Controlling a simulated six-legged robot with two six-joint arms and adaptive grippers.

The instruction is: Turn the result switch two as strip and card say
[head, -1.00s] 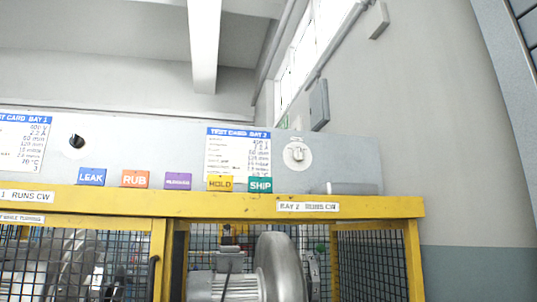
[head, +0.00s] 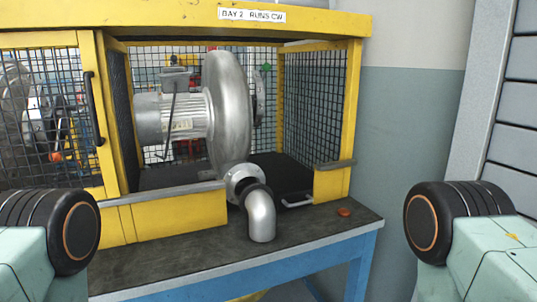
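The result switch two and the test card are out of the present head view. The label strip "BAY 2 RUNS CW" (head: 252,15) is on the yellow top beam of the cage. Below it, the silver blower (head: 228,115) with its motor (head: 172,118) stands inside the open-fronted bay, and its curved outlet pipe (head: 260,213) points down over the bench front. Parts of my two arms show at the lower left and lower right. Neither of my grippers is in view.
The yellow mesh cage (head: 350,120) surrounds the blower. A small reddish-brown object (head: 344,212) lies on the dark bench top (head: 170,262), near the right end. The wall to the right of the bench is bare. A grey slatted panel (head: 500,130) stands at the far right.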

